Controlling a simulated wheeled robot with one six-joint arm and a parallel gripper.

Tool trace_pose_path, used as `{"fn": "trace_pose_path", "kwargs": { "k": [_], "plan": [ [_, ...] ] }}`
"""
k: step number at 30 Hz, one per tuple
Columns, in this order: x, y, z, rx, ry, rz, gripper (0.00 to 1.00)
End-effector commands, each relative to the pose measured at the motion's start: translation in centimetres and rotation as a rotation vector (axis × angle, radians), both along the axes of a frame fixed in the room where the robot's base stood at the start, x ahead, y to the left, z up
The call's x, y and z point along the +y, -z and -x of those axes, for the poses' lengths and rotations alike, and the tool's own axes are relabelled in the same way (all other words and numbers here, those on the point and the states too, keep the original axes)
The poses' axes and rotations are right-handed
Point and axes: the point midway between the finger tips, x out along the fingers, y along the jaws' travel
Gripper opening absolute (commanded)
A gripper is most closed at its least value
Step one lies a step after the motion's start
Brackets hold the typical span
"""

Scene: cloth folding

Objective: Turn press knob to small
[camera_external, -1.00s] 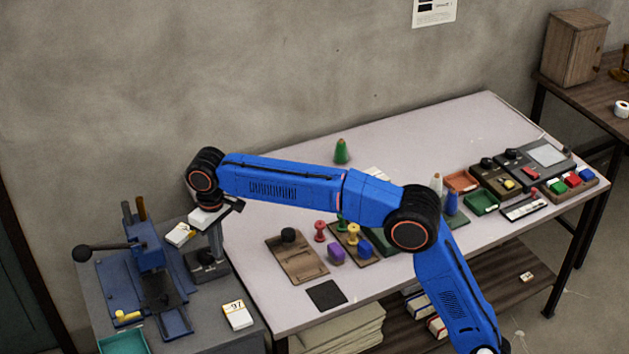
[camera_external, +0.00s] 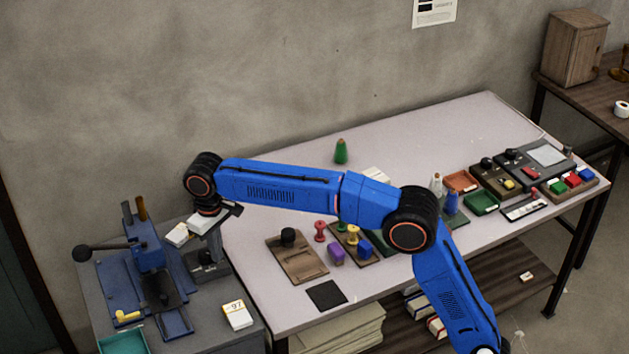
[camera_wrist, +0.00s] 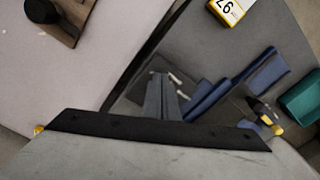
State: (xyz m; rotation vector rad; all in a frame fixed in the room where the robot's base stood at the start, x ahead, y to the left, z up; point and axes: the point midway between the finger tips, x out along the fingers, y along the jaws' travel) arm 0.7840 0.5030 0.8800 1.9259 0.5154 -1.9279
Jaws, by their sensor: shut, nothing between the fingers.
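The blue press (camera_external: 148,262) stands on the grey side table at the left, with a black ball-ended lever. A dark box (camera_external: 204,272) sits to its right, directly below my gripper (camera_external: 213,258). A knob on this box cannot be made out, as my gripper covers its top. My gripper points down with its fingers together and empty, at or just above the box; contact cannot be told. In the wrist view the grey fingers (camera_wrist: 163,100) are over a dark surface, beside the blue parts of the press (camera_wrist: 225,92).
A block marked 97 (camera_external: 237,314) and a teal tray (camera_external: 123,342) lie on the side table. The pale workbench (camera_external: 290,190) to the right holds a wooden board with a black knob (camera_external: 288,238), coloured spools and several trays.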

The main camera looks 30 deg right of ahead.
Motion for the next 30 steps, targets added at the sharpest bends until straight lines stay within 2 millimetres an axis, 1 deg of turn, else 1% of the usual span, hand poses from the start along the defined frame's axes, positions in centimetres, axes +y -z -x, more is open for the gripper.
{"fn": "trace_pose_path", "kwargs": {
  "k": [15, 30],
  "plan": [
    [1.1, 0.0, 0.7, 0.000, -0.002, 0.000, 0.00],
    [2.0, -0.1, 0.9, -0.001, -0.001, -0.002, 0.00]
  ]
}}
